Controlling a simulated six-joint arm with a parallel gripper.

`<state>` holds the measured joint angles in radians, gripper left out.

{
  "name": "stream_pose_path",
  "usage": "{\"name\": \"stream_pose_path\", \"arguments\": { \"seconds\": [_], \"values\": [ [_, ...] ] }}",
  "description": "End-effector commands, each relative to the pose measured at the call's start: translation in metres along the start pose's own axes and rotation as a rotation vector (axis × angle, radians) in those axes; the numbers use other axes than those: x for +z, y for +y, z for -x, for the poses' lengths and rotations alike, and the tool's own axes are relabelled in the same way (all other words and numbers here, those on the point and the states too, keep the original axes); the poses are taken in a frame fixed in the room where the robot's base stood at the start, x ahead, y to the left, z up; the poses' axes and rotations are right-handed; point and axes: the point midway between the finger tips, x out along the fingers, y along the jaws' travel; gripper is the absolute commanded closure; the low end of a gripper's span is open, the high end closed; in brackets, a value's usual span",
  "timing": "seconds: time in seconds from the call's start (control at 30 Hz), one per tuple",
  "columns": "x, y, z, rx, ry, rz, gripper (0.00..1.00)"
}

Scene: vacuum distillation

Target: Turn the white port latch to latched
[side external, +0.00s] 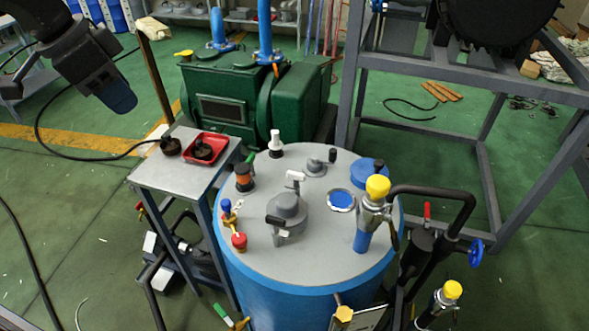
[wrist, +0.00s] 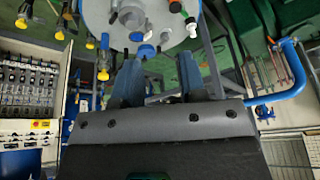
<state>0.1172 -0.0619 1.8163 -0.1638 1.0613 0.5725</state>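The white port latch (side external: 295,176) is a small white handle at the back of the grey round port (side external: 288,207) on the lid of the blue tank (side external: 325,250). A black handle (side external: 276,219) sits at the port's front. My gripper (side external: 121,98) hangs at the upper left in the side view, far from the latch and touching nothing. In the wrist view, my gripper's two fingers (wrist: 157,72) stand apart with nothing held between them. The tank lid (wrist: 152,18) shows beyond them at the top. I cannot pick out the white latch clearly there.
Several fittings crowd the lid, including a white-topped one (side external: 274,141), an orange-and-black one (side external: 244,176) and a tall yellow-capped valve (side external: 377,190). A small metal table (side external: 152,178) with a red tray (side external: 219,156) stands between my gripper and the tank. A green machine (side external: 222,106) stands behind.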

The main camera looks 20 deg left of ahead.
Motion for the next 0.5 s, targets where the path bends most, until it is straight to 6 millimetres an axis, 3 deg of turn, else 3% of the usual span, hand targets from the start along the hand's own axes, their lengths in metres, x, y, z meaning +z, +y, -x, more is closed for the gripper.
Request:
{"name": "stream_pose_path", "arguments": {
  "seconds": [0.03,0.2,0.4,0.5],
  "values": [
    [-0.021,-0.003,-0.013,0.03,-0.011,-0.064,0.62],
    [-0.082,-0.007,-0.054,0.125,-0.019,-0.286,0.62],
    [-0.138,0.0,-0.12,0.241,-0.006,-0.547,0.62],
    [-0.156,0.007,-0.154,0.293,0.008,-0.666,0.62]
  ]
}}
